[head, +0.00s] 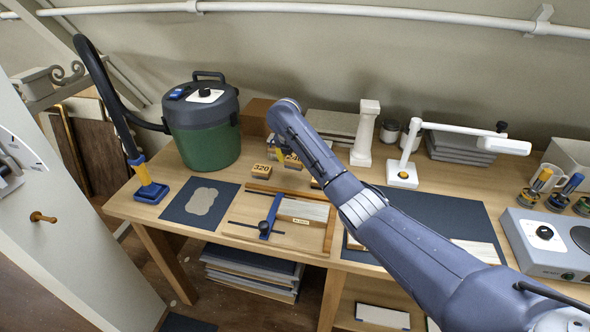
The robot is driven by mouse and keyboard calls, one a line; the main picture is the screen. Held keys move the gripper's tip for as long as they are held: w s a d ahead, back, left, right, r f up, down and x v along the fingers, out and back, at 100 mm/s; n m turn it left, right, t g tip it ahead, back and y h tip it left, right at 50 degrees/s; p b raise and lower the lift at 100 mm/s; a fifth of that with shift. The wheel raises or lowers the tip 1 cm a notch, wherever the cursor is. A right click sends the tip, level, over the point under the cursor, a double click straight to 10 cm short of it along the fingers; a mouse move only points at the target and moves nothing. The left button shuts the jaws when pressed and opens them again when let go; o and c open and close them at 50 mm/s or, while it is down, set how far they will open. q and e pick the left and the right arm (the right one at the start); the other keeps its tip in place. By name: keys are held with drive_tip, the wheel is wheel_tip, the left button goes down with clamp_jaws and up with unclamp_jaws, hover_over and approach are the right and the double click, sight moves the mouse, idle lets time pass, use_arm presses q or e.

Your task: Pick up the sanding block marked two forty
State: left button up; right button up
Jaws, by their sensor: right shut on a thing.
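My right gripper (280,153) is at the back middle of the table, partly hidden by its own arm. It is shut on a small wooden sanding block (293,161) with a dark-marked face; I cannot read its mark clearly. Another sanding block marked 320 (262,171) stands on the table just left and in front of the gripper. Part of a further small block (315,184) shows beside my right arm, its mark hidden. My left gripper is not in view.
A green shop vacuum (208,145) stands at the back left. In front lie a dark mat (177,212) and a wooden tray (250,234) with a blue tool (271,216). A white lamp (403,174) and a grey hotplate unit (540,232) stand to the right.

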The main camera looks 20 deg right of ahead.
sight(295, 158)
wheel_tip(295, 158, up, 13)
drive_tip(key=shift+r, duration=0.2)
idle(0.4)
drive_tip(key=o, duration=0.5)
drive_tip(key=c, duration=0.5)
